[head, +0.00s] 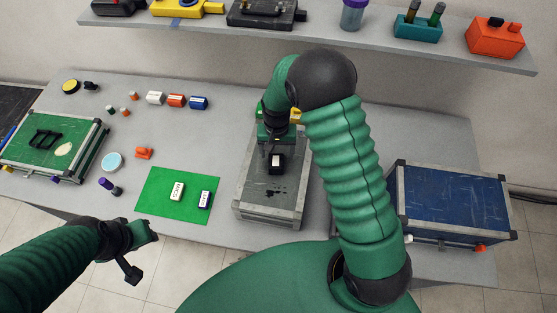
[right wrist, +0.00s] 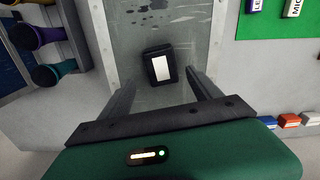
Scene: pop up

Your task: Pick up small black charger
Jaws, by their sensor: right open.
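The small black charger (head: 277,163) has a white label on top and lies on the grey metal case (head: 262,207). In the right wrist view the charger (right wrist: 152,56) lies slightly turned on the scratched grey lid. My right gripper (head: 275,146) is over the case, just behind the charger in the head view. Its two fingers are spread and empty in the right wrist view (right wrist: 163,82), with the charger just beyond and between their tips. My left gripper (head: 142,250) is at the table's front edge, far from the charger, with its fingers apart and nothing in them.
A green mat (head: 165,207) with two small labelled boxes lies left of the case. A blue-topped case (head: 455,200) stands to the right, a green-topped case (head: 50,148) to the left. A shelf (head: 320,35) with tools runs above the back of the table.

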